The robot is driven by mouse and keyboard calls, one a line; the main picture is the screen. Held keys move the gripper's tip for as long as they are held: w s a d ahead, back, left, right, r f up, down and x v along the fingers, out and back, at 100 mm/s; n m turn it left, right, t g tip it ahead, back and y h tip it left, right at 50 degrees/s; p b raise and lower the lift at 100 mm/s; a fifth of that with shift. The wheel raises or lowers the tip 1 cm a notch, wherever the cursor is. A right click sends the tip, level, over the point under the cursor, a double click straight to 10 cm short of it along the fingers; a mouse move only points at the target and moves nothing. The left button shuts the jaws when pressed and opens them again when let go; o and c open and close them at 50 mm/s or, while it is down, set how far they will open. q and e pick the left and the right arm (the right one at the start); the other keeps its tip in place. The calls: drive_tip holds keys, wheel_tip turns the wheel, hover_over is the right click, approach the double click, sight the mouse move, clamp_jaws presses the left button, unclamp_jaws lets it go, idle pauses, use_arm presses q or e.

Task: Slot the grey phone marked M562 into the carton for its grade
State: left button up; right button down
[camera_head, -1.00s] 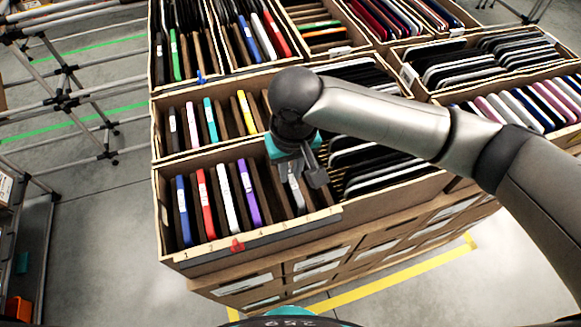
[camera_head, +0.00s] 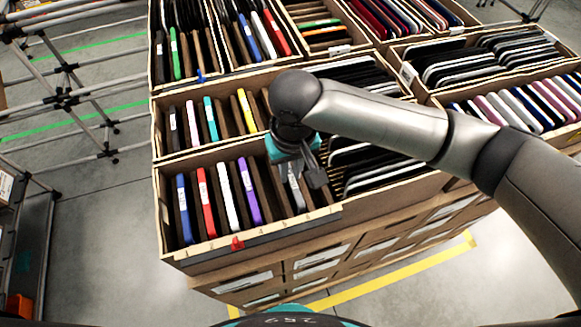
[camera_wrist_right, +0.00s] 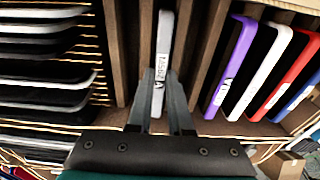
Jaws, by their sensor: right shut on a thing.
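The grey phone marked M562 (camera_wrist_right: 163,55) stands on edge in a slot between brown dividers. In the head view its lower part (camera_head: 298,199) shows below my right gripper (camera_head: 302,178). The right gripper's two fingers (camera_wrist_right: 160,98) are shut on the phone's near edge, one on each side of its label. The front carton (camera_head: 250,238) around it also holds a purple phone (camera_head: 249,192), a white one (camera_head: 228,197), a red one (camera_head: 206,203) and a blue one (camera_head: 184,210). My left gripper is not in view.
A carton behind (camera_head: 158,135) holds phones in several colours. Stacked dark devices (camera_head: 372,172) lie to the right. A red clip (camera_head: 237,243) sits on the front rim and a blue clip (camera_head: 202,76) further back. Metal frames (camera_head: 65,90) stand at left. The floor (camera_head: 110,220) between is clear.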

drive_tip(key=c, duration=0.8)
unclamp_jaws()
drive_tip(key=shift+o, duration=0.2)
wheel_tip(320, 180, up, 15)
drive_tip(key=s, duration=0.1)
drive_tip(key=shift+s+d+r+p, duration=0.15)
drive_tip(key=shift+s+d+p, duration=0.05)
drive_tip(key=shift+p, duration=0.15)
wheel_tip(320, 180, up, 7)
drive_tip(key=p, duration=0.3)
